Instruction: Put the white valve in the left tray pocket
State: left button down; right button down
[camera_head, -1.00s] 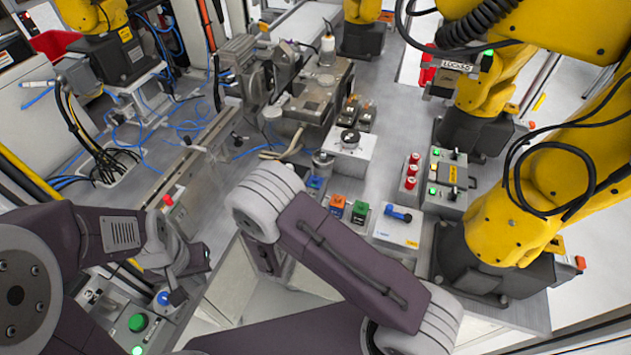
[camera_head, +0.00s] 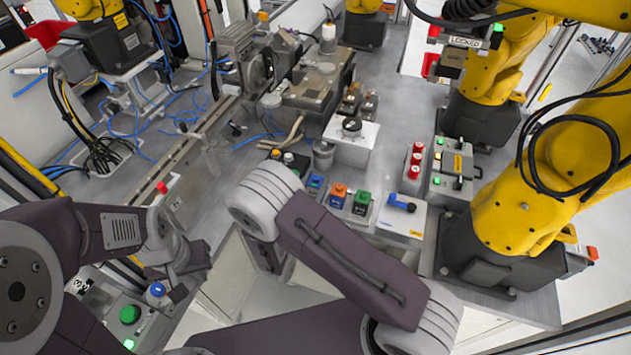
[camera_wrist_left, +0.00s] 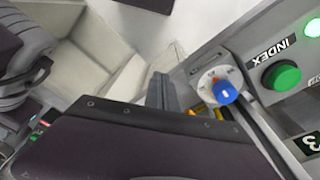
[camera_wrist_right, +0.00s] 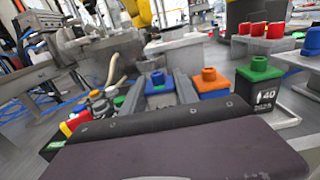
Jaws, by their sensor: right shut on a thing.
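I cannot make out a clear white valve or a tray with pockets in these views. A blue-topped block (camera_wrist_right: 158,84) stands between the two fingers of my right gripper (camera_wrist_right: 160,92) in the right wrist view. The fingers are apart with the block filling the gap, so they seem shut on it. In the head view my right forearm hides these fingers; the blue-topped block (camera_head: 315,183) shows beside the forearm. My left gripper (camera_wrist_left: 162,92) has its fingers together beside a control panel with a blue knob (camera_wrist_left: 224,92); it looks empty.
An orange-topped block (camera_head: 338,193) and a green-topped block (camera_head: 361,202) stand right of the blue one. A white box (camera_head: 402,220) with a blue handle is further right. Red parts (camera_head: 415,160) stand behind it. Yellow arms (camera_head: 545,190) rise at right.

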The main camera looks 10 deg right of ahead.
jog(key=shift+f+b, duration=0.35)
jog(key=shift+f, duration=0.1)
jog(key=c, duration=0.9)
grip_release()
jog(key=shift+o, duration=0.2)
jog(key=v, duration=0.9)
jog(key=shift+b, duration=0.4)
